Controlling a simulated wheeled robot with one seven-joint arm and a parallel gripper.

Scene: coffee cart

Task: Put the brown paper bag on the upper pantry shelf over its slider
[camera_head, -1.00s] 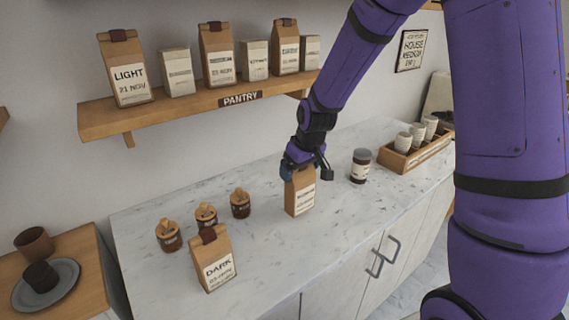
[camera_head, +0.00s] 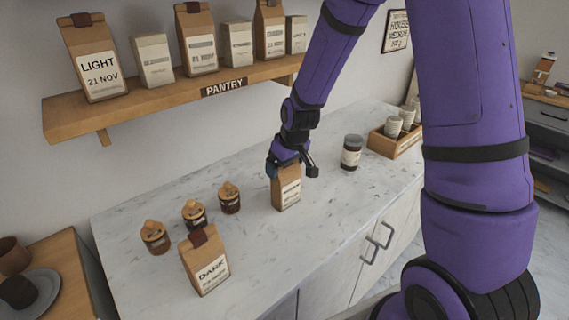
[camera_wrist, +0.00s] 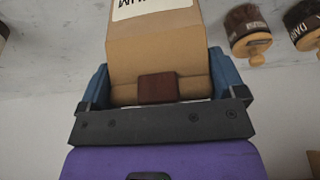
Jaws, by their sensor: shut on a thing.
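My gripper (camera_head: 286,166) is shut on the top of a brown paper bag (camera_head: 286,192) with a white label. The bag is upright at the middle of the marble counter; I cannot tell whether its base touches the counter. In the wrist view the bag (camera_wrist: 155,60) sits between my blue fingers, with its dark red-brown clip near my palm. The pantry shelf (camera_head: 135,106) is on the wall, up and left of my gripper, with a PANTRY sign on its front edge. I cannot make out a slider.
Several bags and cartons, including a LIGHT bag (camera_head: 97,62), crowd the shelf. A DARK bag (camera_head: 205,262) and three lidded jars (camera_head: 193,214) stand left on the counter (camera_head: 330,225). A dark jar (camera_head: 351,153) and a wooden cup crate (camera_head: 380,144) stand right.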

